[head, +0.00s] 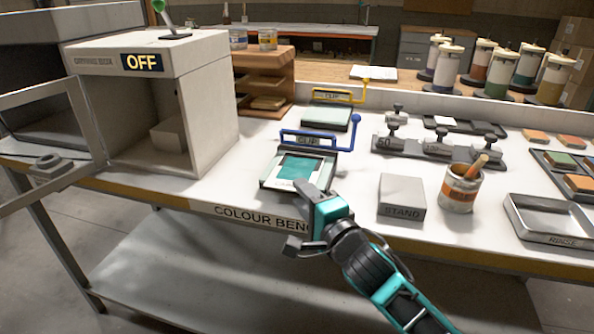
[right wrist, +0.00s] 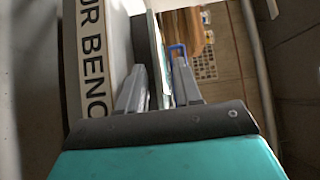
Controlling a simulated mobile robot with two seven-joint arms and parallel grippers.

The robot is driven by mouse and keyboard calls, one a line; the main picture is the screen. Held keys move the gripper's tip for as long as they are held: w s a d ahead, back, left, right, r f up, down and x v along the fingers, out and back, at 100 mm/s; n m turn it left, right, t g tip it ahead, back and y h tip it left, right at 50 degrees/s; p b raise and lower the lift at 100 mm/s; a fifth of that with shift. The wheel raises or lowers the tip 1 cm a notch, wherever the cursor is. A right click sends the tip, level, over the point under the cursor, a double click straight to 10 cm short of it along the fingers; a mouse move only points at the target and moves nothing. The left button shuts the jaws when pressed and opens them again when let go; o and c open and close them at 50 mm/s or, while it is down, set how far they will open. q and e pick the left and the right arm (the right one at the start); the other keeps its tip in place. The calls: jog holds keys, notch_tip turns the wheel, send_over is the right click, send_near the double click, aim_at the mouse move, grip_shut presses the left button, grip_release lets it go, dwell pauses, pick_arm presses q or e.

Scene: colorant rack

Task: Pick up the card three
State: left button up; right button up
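A teal card with a pale border (head: 300,167) lies on a flat plate with a blue-handled clamp (head: 318,140) near the bench's front edge. I cannot read a number on it, so I cannot tell whether it is card three. My right gripper (head: 300,219) is at the bench's front edge, just in front of this plate. Its fingers are apart in the right wrist view (right wrist: 160,92), with the plate's edge and blue handle seen beyond them. I cannot make out a card held between them. My left gripper is not in view.
A grey block marked STAND (head: 402,197) and a pot with a wooden handle (head: 461,188) stand to the right. A metal tray (head: 552,218) is farther right. A yellow-handled clamp plate (head: 330,118) lies behind.

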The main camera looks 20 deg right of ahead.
jog(key=shift+c, duration=0.2)
grip_shut()
dwell(0.3)
